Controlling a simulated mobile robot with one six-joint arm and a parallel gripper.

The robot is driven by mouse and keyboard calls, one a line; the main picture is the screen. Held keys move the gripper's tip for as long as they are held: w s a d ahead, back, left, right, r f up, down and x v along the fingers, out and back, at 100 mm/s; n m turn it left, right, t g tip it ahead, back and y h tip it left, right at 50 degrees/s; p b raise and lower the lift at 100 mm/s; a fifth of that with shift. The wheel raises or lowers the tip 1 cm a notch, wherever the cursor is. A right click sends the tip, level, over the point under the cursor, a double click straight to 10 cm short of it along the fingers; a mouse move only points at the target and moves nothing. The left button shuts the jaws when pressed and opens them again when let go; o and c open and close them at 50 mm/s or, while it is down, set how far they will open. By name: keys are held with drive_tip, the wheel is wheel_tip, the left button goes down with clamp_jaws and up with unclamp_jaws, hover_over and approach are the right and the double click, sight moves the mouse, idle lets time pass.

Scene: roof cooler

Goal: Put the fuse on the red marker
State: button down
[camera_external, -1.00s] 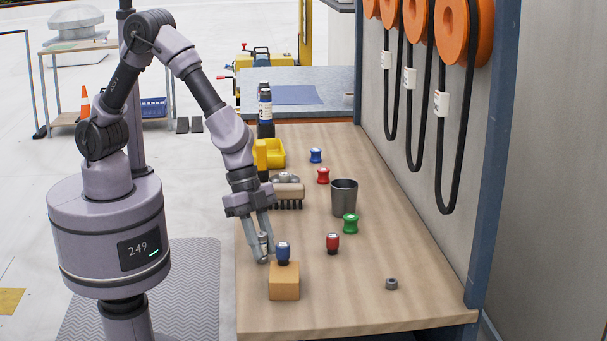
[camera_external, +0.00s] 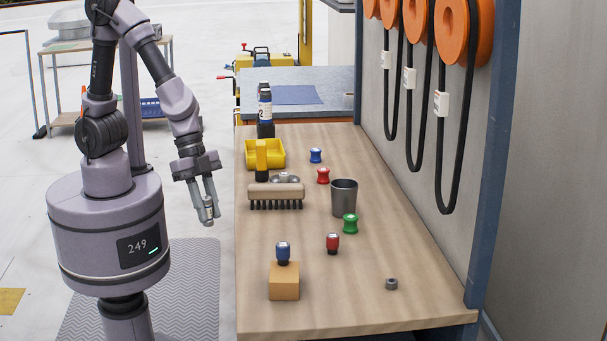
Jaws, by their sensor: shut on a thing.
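My gripper (camera_external: 206,212) is off the left edge of the workbench, pointing down over the floor. It is shut on a small grey cylinder, the fuse (camera_external: 209,203), which is partly hidden between the fingers. A red spool-shaped piece (camera_external: 323,175) stands upright on the bench, left of and behind the metal cup. A second red piece with a silver top and dark base (camera_external: 332,242) stands nearer the front. I cannot tell for sure which of them is the red marker. Both are well to the right of my gripper.
A metal cup (camera_external: 343,197), green piece (camera_external: 350,224), blue piece (camera_external: 315,155), brush (camera_external: 276,194), yellow bin (camera_external: 271,151) and nut (camera_external: 391,284) share the workbench (camera_external: 400,315). The front left middle is clear.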

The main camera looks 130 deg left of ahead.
drive_tip(key=shift+s+r, duration=0.1)
drive_tip(key=shift+s, duration=0.25)
drive_tip(key=w+a+r+n+p, duration=0.1)
drive_tip(key=w+a+r, duration=0.1)
drive_tip(key=w+a, duration=0.3)
wheel_tip(320, 180, up, 7)
drive_tip(key=n+g+y+p, duration=0.1)
drive_tip(key=n+y+p, duration=0.25)
drive_tip(key=n, duration=0.45)
hover_over(323, 169)
drive_tip(key=f+b, duration=0.2)
drive_tip(key=f, duration=0.3)
drive_tip(key=f+b, duration=0.1)
drive_tip(key=f, duration=0.4)
drive_tip(key=shift+w+d+f+b, duration=0.1)
drive_tip(key=shift+w+d+b, duration=0.1)
drive_tip(key=shift+b, duration=0.15)
drive_tip(key=shift+a, duration=0.1)
